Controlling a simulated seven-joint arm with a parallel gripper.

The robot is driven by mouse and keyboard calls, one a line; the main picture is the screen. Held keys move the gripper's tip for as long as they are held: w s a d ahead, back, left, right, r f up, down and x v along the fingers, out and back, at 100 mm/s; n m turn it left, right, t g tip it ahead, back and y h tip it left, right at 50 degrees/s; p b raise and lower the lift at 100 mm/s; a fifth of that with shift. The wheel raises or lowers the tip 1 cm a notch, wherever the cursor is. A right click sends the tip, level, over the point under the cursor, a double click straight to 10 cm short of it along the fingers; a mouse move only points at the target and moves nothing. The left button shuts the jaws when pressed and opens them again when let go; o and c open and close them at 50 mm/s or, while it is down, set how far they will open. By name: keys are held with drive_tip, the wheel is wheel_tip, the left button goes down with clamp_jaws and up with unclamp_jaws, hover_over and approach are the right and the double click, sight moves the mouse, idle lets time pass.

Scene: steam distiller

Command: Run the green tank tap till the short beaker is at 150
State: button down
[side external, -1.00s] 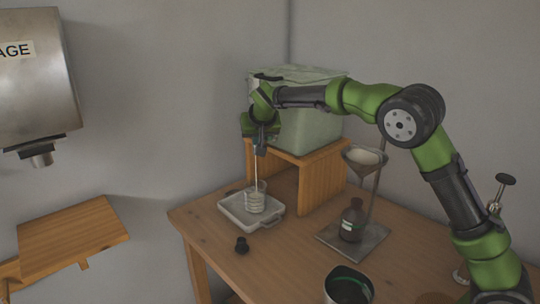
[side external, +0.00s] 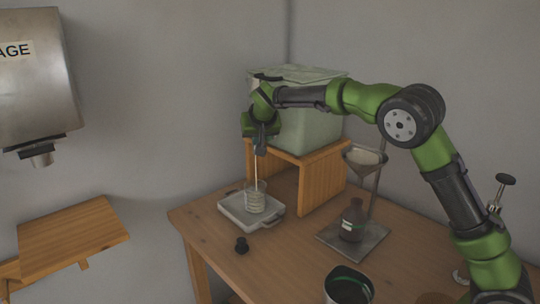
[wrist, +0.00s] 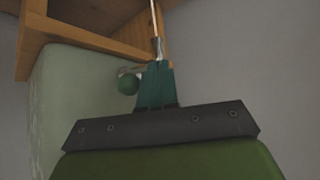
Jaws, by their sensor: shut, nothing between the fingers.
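The pale green tank (side external: 312,118) sits on a wooden stand, and my arm passes in front of it. A thin pale stream (side external: 256,168) runs down from the tap area into the short beaker (side external: 255,200), a clear beaker with markings that stands in a white tray (side external: 232,211). The liquid level is too small to read. My gripper (side external: 261,148) is shut and empty at the tap, just above the stream. In the wrist view my gripper (wrist: 157,75) is beside a round green knob (wrist: 128,84) near the tank's side (wrist: 75,95); whether they touch is unclear.
A wooden stand (side external: 325,185) carries the tank. A brown bottle (side external: 352,222) stands under a funnel (side external: 365,157) on a metal base. A small black stopper (side external: 241,245) lies near the tray. A dark open container (side external: 348,285) is at the front. A steel tank (side external: 38,80) hangs at left.

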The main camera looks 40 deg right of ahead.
idle(0.3)
drive_tip(key=shift+s+d, duration=0.45)
drive_tip(key=shift+d, duration=0.4)
drive_tip(key=shift+s+d, duration=0.45)
drive_tip(key=shift+d, duration=0.35)
